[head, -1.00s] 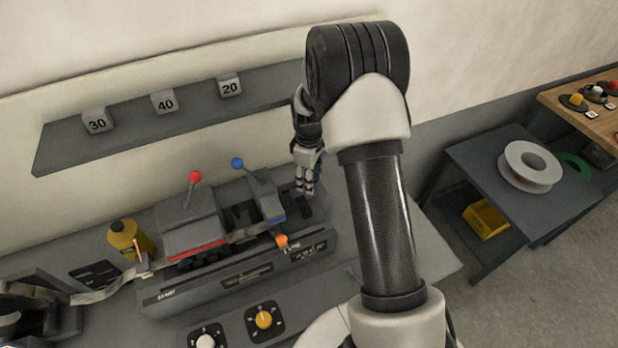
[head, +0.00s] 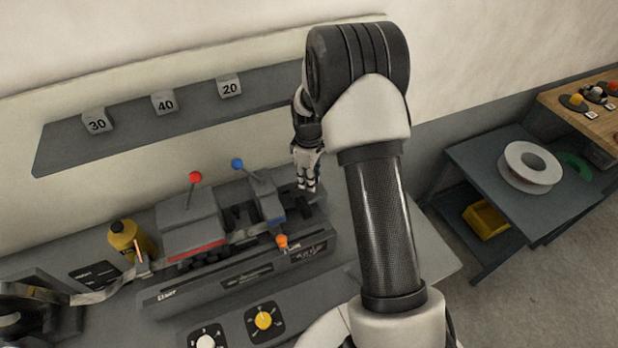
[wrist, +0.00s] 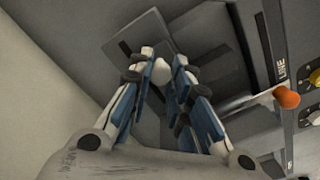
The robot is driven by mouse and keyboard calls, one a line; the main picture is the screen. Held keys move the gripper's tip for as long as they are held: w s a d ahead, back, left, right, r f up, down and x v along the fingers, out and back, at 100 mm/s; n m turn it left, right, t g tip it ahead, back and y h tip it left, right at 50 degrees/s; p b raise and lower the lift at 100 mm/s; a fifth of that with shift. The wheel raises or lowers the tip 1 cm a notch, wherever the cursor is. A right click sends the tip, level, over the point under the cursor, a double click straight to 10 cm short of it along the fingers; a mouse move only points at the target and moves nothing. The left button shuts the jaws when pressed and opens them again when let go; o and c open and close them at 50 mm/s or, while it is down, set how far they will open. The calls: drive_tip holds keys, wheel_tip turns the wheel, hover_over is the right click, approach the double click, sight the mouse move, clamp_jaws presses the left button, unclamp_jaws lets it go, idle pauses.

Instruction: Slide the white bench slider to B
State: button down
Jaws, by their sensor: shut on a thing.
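The white bench slider's knob (wrist: 162,71) shows between my fingertips in the wrist view, over a dark rectangular plate on the grey bench unit. My gripper (wrist: 163,64) is shut on this white knob. In the head view my gripper (head: 307,186) is at the right end of the bench machine (head: 235,282), and the knob is hidden by the fingers. No letter B can be read in either view.
A red-knobbed lever (head: 195,177) and a blue-knobbed lever (head: 238,164) stand left of my gripper. An orange knob (head: 281,241) sticks out in front. A grey shelf (head: 60,152) with number blocks hangs behind. A yellow bottle (head: 124,236) stands at left.

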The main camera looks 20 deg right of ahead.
sight(303, 192)
drive_tip(key=shift+a, duration=1.1)
drive_tip(key=c, duration=1.4)
unclamp_jaws()
drive_tip(key=shift+c, duration=0.2)
drive_tip(key=shift+d, duration=0.1)
wheel_tip(303, 192, up, 12)
